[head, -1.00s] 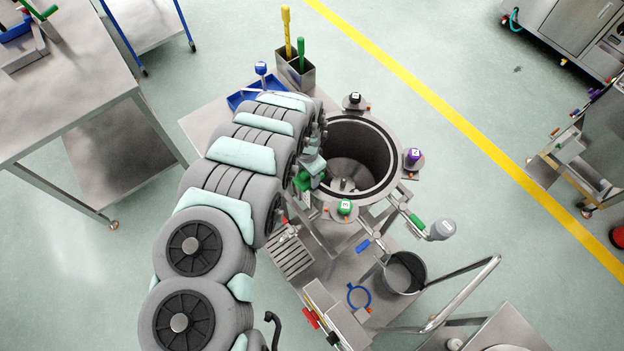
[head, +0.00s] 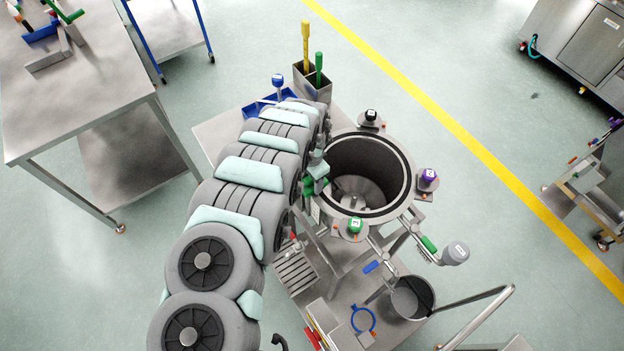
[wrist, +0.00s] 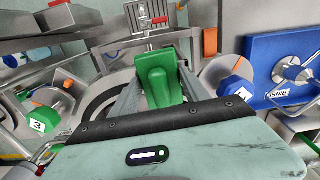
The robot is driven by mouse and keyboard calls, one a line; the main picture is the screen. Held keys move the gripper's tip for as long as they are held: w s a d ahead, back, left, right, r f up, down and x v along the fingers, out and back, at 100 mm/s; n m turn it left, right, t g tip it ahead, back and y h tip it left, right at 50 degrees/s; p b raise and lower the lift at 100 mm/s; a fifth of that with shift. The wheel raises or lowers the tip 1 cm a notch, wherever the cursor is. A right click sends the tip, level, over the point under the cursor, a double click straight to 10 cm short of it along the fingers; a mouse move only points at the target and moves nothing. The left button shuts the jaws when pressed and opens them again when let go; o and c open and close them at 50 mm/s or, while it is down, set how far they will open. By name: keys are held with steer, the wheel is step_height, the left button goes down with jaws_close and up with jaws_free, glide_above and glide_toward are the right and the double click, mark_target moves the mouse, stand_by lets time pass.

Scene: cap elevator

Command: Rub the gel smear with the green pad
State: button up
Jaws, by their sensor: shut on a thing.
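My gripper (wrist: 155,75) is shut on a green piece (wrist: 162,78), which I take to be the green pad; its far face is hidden. In the head view my gripper (head: 316,172) is at the left rim of the round steel vessel (head: 410,180), with green (head: 308,187) showing beside it. My arm covers part of that side. I cannot make out the gel smear in either view.
Green-topped clamp knob (head: 355,225), black knob (head: 371,116) and purple knob (head: 428,176) surround the vessel. A blue tray (head: 255,108) and a holder (head: 312,90) with yellow and green handles stand behind. A small steel pot (head: 428,312) is at front right.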

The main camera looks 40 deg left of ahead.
step_height(320, 180, up, 6)
steer(key=p, duration=0.4)
steer(key=shift+f, duration=0.1)
steer(key=shift+r+p, duration=0.3)
steer(key=shift+r, duration=1.2)
